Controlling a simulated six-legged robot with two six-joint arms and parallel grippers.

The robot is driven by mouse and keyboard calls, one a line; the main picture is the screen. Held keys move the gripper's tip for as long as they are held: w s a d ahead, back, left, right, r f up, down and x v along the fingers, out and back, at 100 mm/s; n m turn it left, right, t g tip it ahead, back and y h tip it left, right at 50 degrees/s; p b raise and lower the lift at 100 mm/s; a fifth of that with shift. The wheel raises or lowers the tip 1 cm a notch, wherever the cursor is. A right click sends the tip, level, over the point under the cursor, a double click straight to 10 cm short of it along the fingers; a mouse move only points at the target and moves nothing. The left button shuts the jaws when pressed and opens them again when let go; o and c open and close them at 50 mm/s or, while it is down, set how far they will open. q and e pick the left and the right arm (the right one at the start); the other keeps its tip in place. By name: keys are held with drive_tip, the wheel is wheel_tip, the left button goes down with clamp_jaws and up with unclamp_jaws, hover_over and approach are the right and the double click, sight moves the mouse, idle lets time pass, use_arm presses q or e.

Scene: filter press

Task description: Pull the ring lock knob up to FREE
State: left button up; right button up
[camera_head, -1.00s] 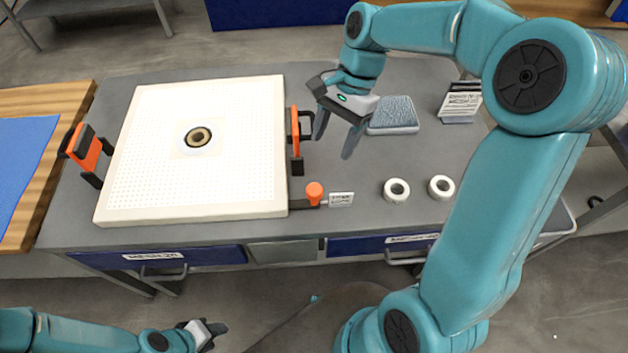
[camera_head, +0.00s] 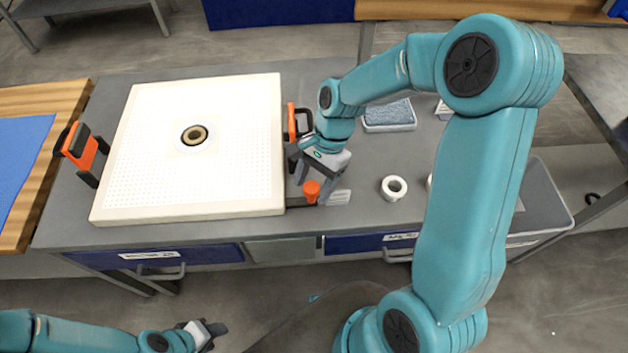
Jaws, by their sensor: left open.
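The ring lock knob (camera_head: 312,188) is a small orange knob at the front right corner of the white perforated plate. My left gripper (camera_head: 212,332) is open and empty at the lower left, in front of the bench and far from the knob.
The white plate (camera_head: 240,120) has a ringed centre hole (camera_head: 193,136). Orange-handled clamps stand at its left (camera_head: 82,148) and right (camera_head: 292,122) edges; the right one is close to my right gripper.

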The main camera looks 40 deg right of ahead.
drive_tip(key=shift+w, duration=0.1)
clamp_jaws()
wheel_tip(320, 180, up, 3)
drive_tip(key=shift+f+p, duration=0.15)
drive_tip(key=shift+p, duration=0.95)
drive_tip(key=shift+w+f, duration=0.1)
drive_tip(key=shift+f, duration=0.05)
drive_tip(key=shift+o, duration=0.8)
unclamp_jaws()
drive_tip(key=v, duration=1.6)
drive_tip(key=shift+r, duration=0.2)
